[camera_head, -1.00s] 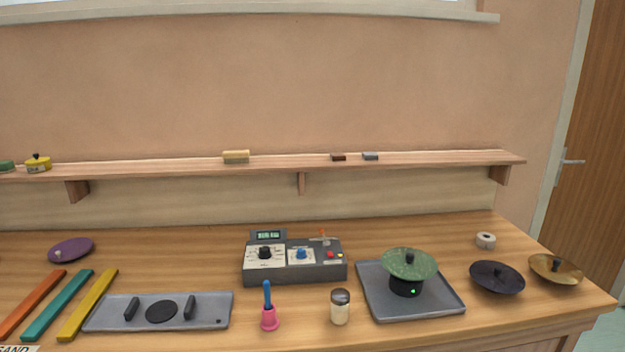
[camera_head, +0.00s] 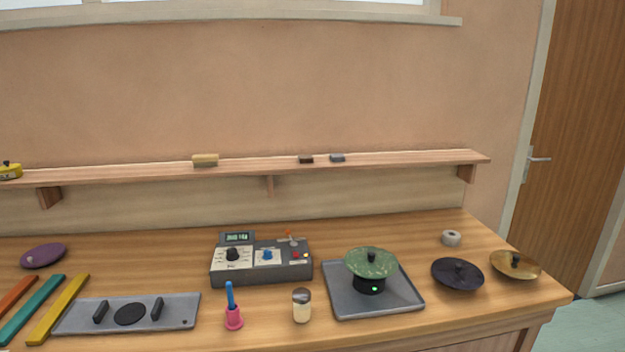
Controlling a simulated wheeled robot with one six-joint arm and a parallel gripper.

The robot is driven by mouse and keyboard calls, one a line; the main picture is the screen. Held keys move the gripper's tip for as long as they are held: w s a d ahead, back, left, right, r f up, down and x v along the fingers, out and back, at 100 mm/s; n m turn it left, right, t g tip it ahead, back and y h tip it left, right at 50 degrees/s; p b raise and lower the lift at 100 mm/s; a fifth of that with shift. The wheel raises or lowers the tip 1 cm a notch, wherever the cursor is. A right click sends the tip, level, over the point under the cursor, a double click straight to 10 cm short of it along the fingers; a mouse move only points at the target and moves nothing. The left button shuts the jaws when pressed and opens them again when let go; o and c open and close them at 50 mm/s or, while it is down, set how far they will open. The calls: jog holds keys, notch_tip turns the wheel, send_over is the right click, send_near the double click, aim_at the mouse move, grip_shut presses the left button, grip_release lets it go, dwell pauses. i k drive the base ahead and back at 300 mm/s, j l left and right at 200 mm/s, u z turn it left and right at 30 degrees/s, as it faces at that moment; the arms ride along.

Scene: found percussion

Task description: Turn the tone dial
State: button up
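A grey control box (camera_head: 262,273) stands on the wooden bench, left of the picture's middle. Its sloped top carries a black dial (camera_head: 232,254) on a white plate at the left and a blue dial (camera_head: 267,254) on another light plate. A small display (camera_head: 237,237) with green digits rises at its back left. I cannot read any label saying which dial is the tone dial. My gripper is not in view.
A shaker (camera_head: 302,306) and a pink holder with a blue handle (camera_head: 233,317) stand in front of the box. A grey board (camera_head: 75,318) lies left.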

aim_at(232, 254)
jog(key=k+l, duration=0.15)
jog(key=i+j, duration=0.1)
jog(key=k+j+u, duration=0.15)
jog(key=i+j+z, duration=0.35)
jog(key=i+j, duration=0.95)
jog(key=i, duration=0.15)
